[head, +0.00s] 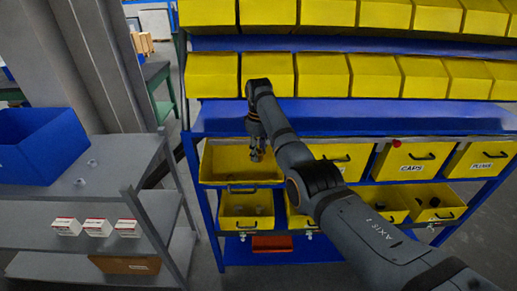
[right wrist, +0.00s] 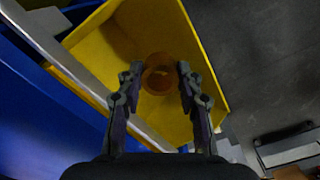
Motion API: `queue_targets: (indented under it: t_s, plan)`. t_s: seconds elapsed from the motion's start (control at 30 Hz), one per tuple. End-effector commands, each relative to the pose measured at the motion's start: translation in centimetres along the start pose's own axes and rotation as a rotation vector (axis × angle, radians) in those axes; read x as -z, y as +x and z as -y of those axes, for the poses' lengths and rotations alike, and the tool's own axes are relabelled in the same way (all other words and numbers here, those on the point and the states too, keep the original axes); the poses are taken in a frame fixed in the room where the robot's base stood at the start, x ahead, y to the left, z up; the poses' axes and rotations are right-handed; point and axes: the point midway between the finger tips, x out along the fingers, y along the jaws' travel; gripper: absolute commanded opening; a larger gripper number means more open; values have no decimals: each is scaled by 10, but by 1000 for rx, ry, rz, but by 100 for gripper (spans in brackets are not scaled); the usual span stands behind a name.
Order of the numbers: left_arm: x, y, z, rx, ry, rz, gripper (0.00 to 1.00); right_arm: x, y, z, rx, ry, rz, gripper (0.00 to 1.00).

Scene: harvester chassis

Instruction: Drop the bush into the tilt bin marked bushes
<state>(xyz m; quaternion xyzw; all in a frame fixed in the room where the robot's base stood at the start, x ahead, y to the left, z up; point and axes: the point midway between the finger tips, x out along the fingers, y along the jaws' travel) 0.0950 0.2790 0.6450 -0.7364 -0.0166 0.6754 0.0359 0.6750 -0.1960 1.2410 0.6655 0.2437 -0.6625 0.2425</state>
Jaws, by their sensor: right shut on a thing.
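My right gripper (head: 257,153) points down over a yellow tilt bin (head: 240,180) that is tipped open at the left end of its row. In the right wrist view the fingers (right wrist: 158,76) are shut on the bush (right wrist: 160,79), a small orange-brown ring. The bush is held above the yellow bin (right wrist: 205,60), whose walls surround it in that view. I cannot read a label on this bin. In the head view the bush is too small to make out clearly. My left gripper is not in view.
To the right, bins marked CAPS (head: 404,161) and PLUGS (head: 481,160) stand in the same row; my arm partly hides another bin. Yellow bins (head: 245,210) with parts sit below. A blue shelf edge (head: 350,117) runs above. A grey rack (head: 85,180) with a blue crate (head: 40,145) stands left.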

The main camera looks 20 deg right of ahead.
Motion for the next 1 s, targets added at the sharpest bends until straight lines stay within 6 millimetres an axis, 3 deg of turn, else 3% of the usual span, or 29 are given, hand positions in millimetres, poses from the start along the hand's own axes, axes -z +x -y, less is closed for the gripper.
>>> queue_targets:
  t_s: [0.1, 0.13, 0.3, 0.47, 0.67, 0.77, 1.0]
  plan:
    - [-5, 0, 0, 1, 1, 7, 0, 0, 0, 0, 0, 0, 0, 3]
    - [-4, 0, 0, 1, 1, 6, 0, 0, 0, 0, 0, 0, 0, 39]
    - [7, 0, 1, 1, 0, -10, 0, 0, 0, 0, 0, 0, 0, 62]
    - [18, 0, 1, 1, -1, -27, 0, 0, 0, 0, 0, 0, 0, 63]
    - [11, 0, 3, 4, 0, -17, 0, 0, -5, 0, -1, 0, -1, 63]
    - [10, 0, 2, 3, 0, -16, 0, 1, -21, 0, -2, 0, -3, 63]
    - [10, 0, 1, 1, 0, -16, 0, 0, -80, 0, -3, 0, -3, 63]
